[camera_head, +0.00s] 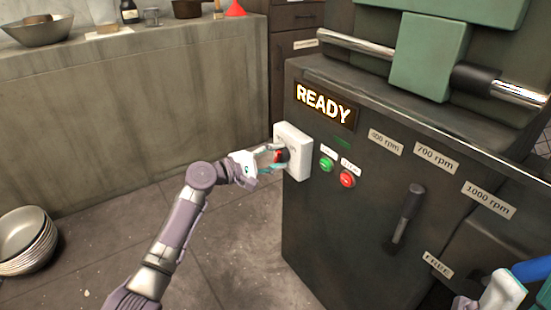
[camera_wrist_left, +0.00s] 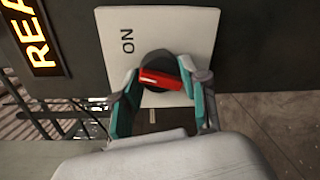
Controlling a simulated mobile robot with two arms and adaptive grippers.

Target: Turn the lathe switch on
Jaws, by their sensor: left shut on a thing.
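The lathe switch is a red knob on a dark round base, set in a white plate (camera_head: 298,164) on the left end of the dark machine cabinet. In the left wrist view the red knob (camera_wrist_left: 160,79) sits tilted between my fingers, below the word ON on the plate (camera_wrist_left: 185,30). My left gripper (camera_head: 277,154) is at the plate, shut on the knob; its fingertips also show in the left wrist view (camera_wrist_left: 160,88). My right gripper (camera_head: 490,300) shows only partly at the bottom right edge, and its fingers cannot be made out.
A lit READY sign (camera_head: 325,105) is above the switch. A green button (camera_head: 326,164) and a red button (camera_head: 347,180) sit right of it. A dark lever (camera_head: 408,215) stands beside rpm labels. Stacked bowls (camera_head: 27,240) are at far left. The floor between is clear.

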